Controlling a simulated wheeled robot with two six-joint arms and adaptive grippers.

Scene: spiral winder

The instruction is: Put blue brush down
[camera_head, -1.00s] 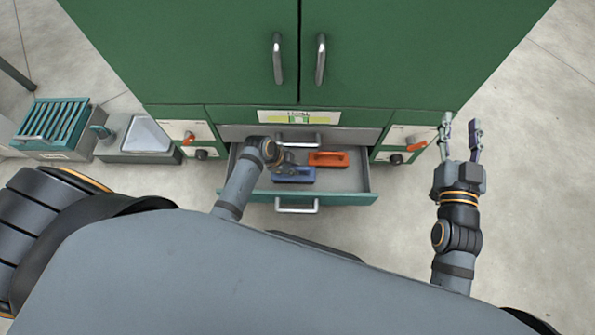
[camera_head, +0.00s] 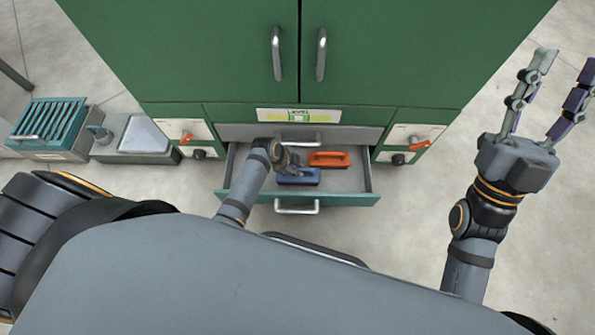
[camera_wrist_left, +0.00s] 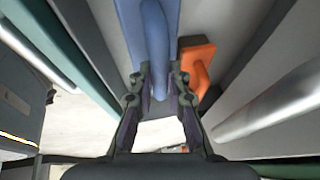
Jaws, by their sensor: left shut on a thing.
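The blue brush (camera_head: 298,177) is in the open drawer (camera_head: 345,198) of the green cabinet, at the left of the orange brush (camera_head: 328,159). My left gripper (camera_head: 291,167) reaches down into the drawer and is shut on the blue brush's handle. In the left wrist view the blue brush (camera_wrist_left: 155,30) lies between the fingers of the left gripper (camera_wrist_left: 160,82), with the orange brush (camera_wrist_left: 198,65) to its right. I cannot tell whether the blue brush touches the drawer floor. My right gripper (camera_head: 558,95) is open and empty, raised at the right over the floor.
The green cabinet (camera_head: 390,50) has two doors with metal handles above the drawer. Panels with orange knobs (camera_head: 418,145) flank the drawer. A teal slatted box (camera_head: 48,122) and a grey unit (camera_head: 140,137) stand at the left. The drawer's right end is bare.

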